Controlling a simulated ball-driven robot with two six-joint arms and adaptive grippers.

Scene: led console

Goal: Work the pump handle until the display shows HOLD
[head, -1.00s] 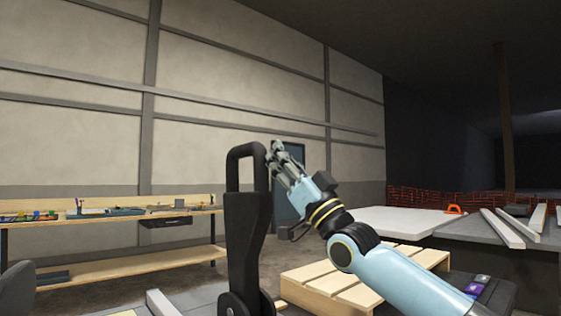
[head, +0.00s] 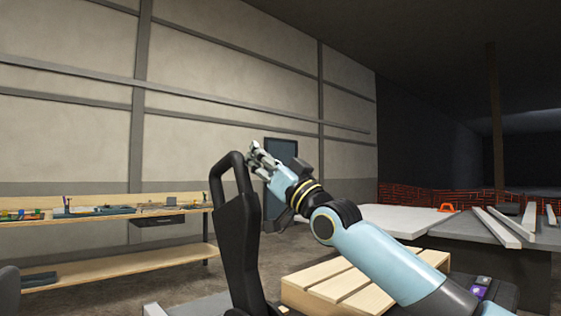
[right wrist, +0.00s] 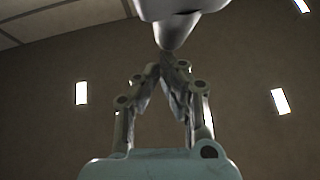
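The pump handle (head: 238,235) is a black upright lever with a loop grip at its top, standing left of centre in the head view. It leans to the left. My right gripper (head: 257,158) is beside the loop, at its upper right; I cannot tell whether it touches it. In the right wrist view the fingers of my right gripper (right wrist: 168,66) come together at the tips, with no handle visible between them. My left gripper is not in view. No readable display shows.
A wooden workbench (head: 110,261) with tools stands along the left wall. A wooden pallet (head: 345,285) lies behind my right arm. A grey table (head: 480,236) with pale bars is at the right. A dark upright panel (head: 281,147) stands behind my gripper.

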